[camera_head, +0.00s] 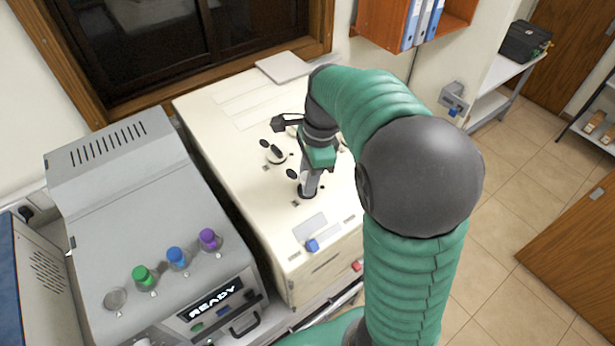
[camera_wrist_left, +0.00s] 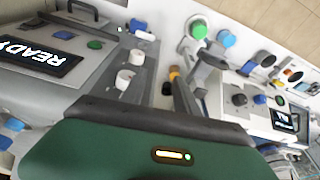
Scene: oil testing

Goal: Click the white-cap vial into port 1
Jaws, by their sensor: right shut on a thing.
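My right gripper (camera_head: 311,183) points down onto the top of the cream machine (camera_head: 210,110) in the head view. It is shut at one of the round ports with a small black lid beside it. What it holds is mostly hidden by the fingers; I take it to be the white-cap vial, but no white cap shows clearly. I cannot read any port number. My left gripper is not clear in the head view. In the left wrist view my left gripper (camera_wrist_left: 188,88) shows dark finger parts, and its opening cannot be judged.
The grey machine (camera_head: 130,215) with a READY screen stands at left. Its front row holds green (camera_head: 144,276), blue (camera_head: 178,258) and purple (camera_head: 210,239) caps, plus a pale round socket (camera_head: 115,299) at the left end. Another port (camera_head: 276,155) lies behind my right gripper.

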